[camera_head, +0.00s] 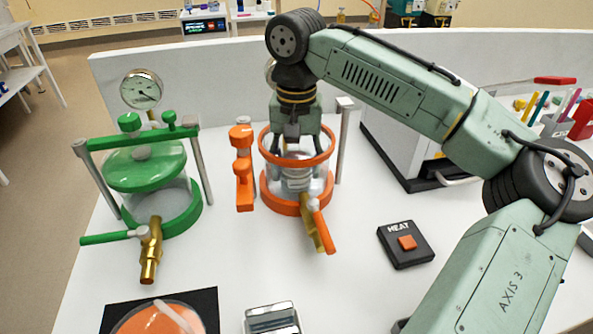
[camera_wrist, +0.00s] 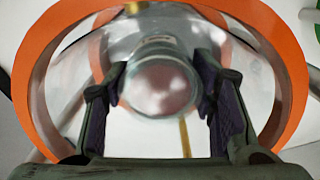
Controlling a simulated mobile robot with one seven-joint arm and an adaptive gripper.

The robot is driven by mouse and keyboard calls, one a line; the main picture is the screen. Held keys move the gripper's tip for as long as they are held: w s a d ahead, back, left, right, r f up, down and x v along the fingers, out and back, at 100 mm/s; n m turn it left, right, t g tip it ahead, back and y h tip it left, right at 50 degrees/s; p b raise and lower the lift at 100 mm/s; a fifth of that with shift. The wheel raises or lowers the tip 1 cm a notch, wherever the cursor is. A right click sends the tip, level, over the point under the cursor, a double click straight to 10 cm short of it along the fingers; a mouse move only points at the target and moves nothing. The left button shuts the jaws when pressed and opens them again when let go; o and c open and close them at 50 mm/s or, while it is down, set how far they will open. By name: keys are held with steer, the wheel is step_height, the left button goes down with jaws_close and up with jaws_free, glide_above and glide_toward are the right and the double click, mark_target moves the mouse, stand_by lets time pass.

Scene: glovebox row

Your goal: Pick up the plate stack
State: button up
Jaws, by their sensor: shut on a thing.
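The plate stack (camera_head: 298,173) looks like pale, round, shiny plates inside the orange-rimmed clear chamber (camera_head: 268,157). My gripper (camera_head: 297,152) reaches down through the chamber's open top ring. In the wrist view my gripper (camera_wrist: 160,80) has one dark padded finger on each side of the stack (camera_wrist: 160,88), closed on it. The stack's round top faces the wrist camera. The chamber's orange ring (camera_wrist: 295,75) surrounds the fingers in that view. Whether the stack's bottom touches the chamber floor cannot be told.
A brass valve with an orange handle (camera_head: 321,230) projects from the chamber's front. An orange clamp (camera_head: 242,170) stands at its left and a grey post (camera_head: 343,140) at its right. A green chamber (camera_head: 150,170) stands left. The HEAT button box (camera_head: 406,244) sits front right.

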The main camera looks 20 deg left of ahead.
steer(key=c, duration=0.3)
steer(key=shift+r, duration=0.15)
